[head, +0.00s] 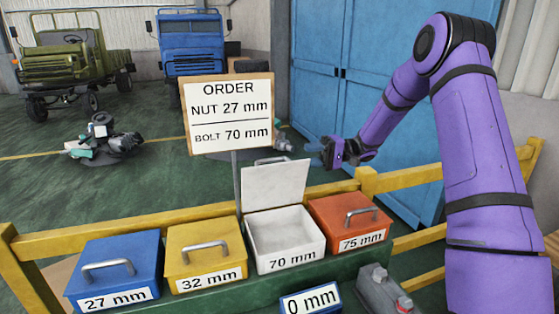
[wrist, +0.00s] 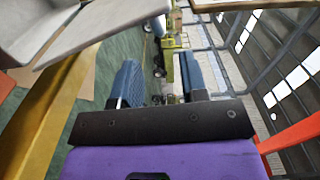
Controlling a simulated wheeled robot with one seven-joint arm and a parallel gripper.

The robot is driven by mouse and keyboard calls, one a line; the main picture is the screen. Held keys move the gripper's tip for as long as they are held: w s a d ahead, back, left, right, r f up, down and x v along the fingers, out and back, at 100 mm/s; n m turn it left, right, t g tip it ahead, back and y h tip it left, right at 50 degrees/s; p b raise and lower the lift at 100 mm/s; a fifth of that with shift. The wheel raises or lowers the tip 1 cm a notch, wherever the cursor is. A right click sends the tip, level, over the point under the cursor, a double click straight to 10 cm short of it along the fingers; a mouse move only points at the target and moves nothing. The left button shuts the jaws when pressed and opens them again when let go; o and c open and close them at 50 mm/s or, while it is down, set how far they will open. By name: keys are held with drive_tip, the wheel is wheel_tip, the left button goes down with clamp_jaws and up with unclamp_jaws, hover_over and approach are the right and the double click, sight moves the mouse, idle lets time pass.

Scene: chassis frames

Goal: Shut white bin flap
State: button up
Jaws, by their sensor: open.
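The white bin (head: 287,240), labelled 70 mm, stands in a row of bins on a green stand. Its white flap (head: 273,187) is open and stands up at the back of the bin, with a handle at its top edge. The bin looks empty inside. My gripper (head: 322,153) is open and empty, behind and to the right of the raised flap, apart from it. In the wrist view, my gripper (wrist: 162,85) shows two blue fingers spread apart. The white flap (wrist: 105,32) and part of the white bin (wrist: 35,25) show at upper left there.
A shut blue bin (head: 115,270), shut yellow bin (head: 205,255) and shut orange bin (head: 350,222) flank the white one. An order sign (head: 228,115) on a post stands just left of the flap. A yellow rail (head: 400,178) runs behind the bins.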

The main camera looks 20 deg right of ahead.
sight(280, 159)
drive_tip(key=a, duration=0.9)
drive_tip(key=shift+a, duration=0.3)
drive_tip(key=shift+c, duration=0.2)
clamp_jaws()
